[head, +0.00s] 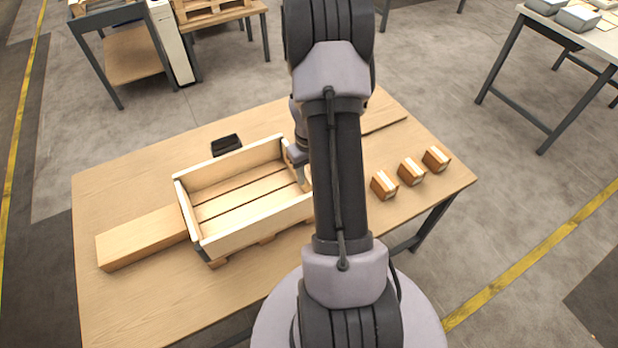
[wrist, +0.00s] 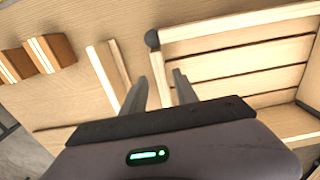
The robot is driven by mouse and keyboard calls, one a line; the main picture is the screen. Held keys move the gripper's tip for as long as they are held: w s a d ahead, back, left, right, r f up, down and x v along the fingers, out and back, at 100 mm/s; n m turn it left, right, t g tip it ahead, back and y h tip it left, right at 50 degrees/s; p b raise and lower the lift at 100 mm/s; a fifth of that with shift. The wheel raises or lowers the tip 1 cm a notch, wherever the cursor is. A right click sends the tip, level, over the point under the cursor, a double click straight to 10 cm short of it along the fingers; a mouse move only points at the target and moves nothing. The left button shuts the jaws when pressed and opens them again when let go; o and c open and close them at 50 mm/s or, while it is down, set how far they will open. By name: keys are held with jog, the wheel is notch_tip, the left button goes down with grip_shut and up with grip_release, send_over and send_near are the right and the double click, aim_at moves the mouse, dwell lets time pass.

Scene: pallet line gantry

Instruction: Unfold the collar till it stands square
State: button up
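The wooden collar (head: 255,228) stands on a slatted pallet on the table, its walls upright with dark hinges at the corners. In the head view its left, back and front walls form a nearly rectangular frame; my arm hides part of the right end. My gripper (head: 302,172) is low at that right end. In the wrist view the collar (wrist: 240,24) is to the right, with a dark corner hinge near the fingertips. The gripper (wrist: 158,90) has its two fingers apart, with a pale edge between them; I cannot tell whether they touch it.
A long wooden block (head: 140,238) lies against the collar's left side. A black tray (head: 226,145) sits behind it. Several small brown blocks (head: 411,171) stand at the table's right. The table's (head: 120,310) front left is clear.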

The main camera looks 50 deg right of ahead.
notch_tip(320, 180, up, 14)
jog(key=p, duration=0.3)
jog(key=shift+f+p, duration=0.25)
jog(key=shift+p, duration=0.15)
